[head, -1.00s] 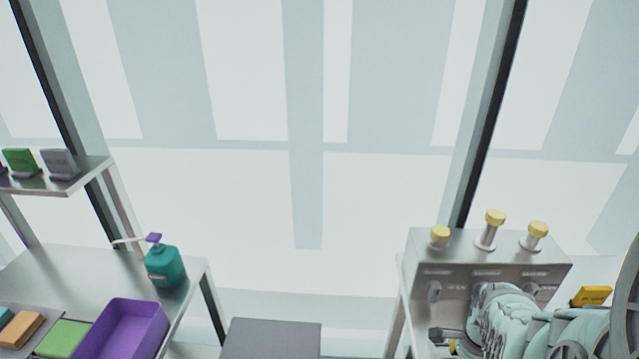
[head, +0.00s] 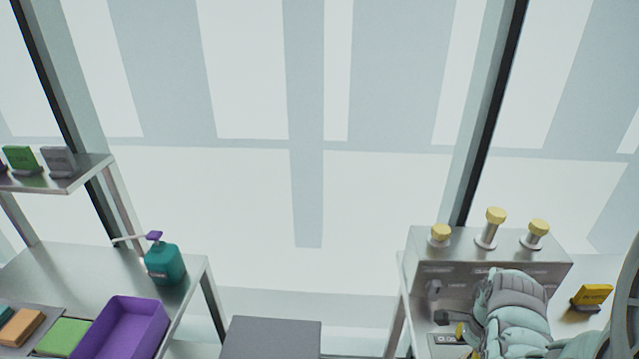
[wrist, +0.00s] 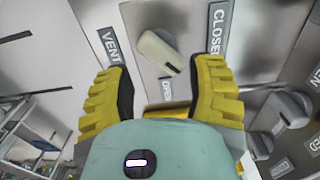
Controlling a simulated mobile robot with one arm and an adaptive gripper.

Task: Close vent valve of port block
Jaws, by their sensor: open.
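The metal port block (head: 420,252) stands at the right of the head view, with yellow-capped posts on top. In the wrist view, the off-white vent valve handle (wrist: 160,52) sits on the block's face. It lies tilted, its lower end toward the OPEN label (wrist: 166,90); the CLOSED label (wrist: 218,32) is to its right and the VENT label (wrist: 110,46) to its left. My gripper (wrist: 163,70) is open, one yellow finger on each side below the handle, which appears untouched. In the head view my arm hides much of the block's front and most of my gripper.
Another grey knob (wrist: 290,108) is close to the right finger. A yellow sign (head: 592,296) stands right of the block. At the left are a bench with a teal pump bottle (head: 164,265) and a purple bin (head: 128,325). A grey box top (head: 270,338) is at bottom centre.

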